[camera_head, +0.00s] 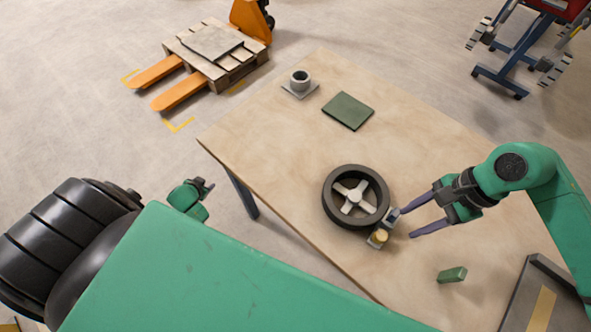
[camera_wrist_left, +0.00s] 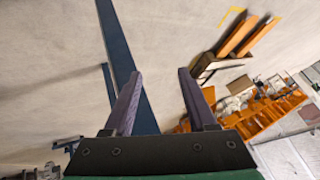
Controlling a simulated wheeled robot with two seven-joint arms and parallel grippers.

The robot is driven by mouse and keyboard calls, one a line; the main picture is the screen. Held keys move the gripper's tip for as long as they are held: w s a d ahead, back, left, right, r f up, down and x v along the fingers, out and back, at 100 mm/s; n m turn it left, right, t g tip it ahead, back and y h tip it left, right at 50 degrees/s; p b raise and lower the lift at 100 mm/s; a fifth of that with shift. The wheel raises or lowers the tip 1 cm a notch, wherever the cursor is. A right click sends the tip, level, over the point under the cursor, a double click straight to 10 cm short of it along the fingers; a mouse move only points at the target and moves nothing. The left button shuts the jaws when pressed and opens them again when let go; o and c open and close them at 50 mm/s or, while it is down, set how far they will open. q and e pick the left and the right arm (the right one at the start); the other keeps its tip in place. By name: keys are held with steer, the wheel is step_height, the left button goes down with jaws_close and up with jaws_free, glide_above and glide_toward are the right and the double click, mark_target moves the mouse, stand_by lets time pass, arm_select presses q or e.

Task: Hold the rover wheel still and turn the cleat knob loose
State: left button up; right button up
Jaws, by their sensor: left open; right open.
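The rover wheel (camera_head: 328,203), a dark tyre with a pale spoked hub, lies flat on the wooden table (camera_head: 290,155). My left gripper (camera_head: 208,187) is off the table's left edge, well away from the wheel. In the left wrist view it (camera_wrist_left: 161,72) is open and empty, with floor behind.
A green flat pad (camera_head: 348,111) and a grey cup-like part on a plate (camera_head: 300,84) stand at the table's far end. A green block (camera_head: 452,275) lies near a dark tray (camera_head: 513,300) at lower right. A pallet jack (camera_head: 215,55) stands on the floor beyond.

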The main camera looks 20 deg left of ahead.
arm_select(q)
steer(key=w+a+r+t+y, duration=0.1)
steer(key=w+a+r+t, duration=0.1)
steer(key=w+a+r, duration=0.4)
steer(key=w+a+r+t+y, duration=0.15)
steer(key=w+a+r, duration=0.25)
steer(key=r, duration=0.5)
steer(key=w+d+r+t+h, duration=0.1)
steer(key=w+r+t, duration=0.2)
steer(key=w+r, duration=0.5)
steer(key=w+r+t+h, duration=0.1)
steer(key=w+r+t, duration=0.3)
steer(key=r, duration=0.9)
steer(key=w+d+f+m+g+h, duration=0.1)
steer(key=d+m+g+h, duration=0.2)
steer(key=d+m+h, duration=0.85)
steer(key=d+m+g+h, duration=0.2)
steer(key=d+g+h, duration=0.15)
steer(key=d, duration=1.55)
steer(key=m+g+h, duration=0.2)
steer(key=m+g, duration=0.5)
steer(key=g, duration=0.7)
glide_toward(341, 215)
steer(key=x, duration=0.9)
steer(key=shift+d+f, duration=0.1)
jaws_close()
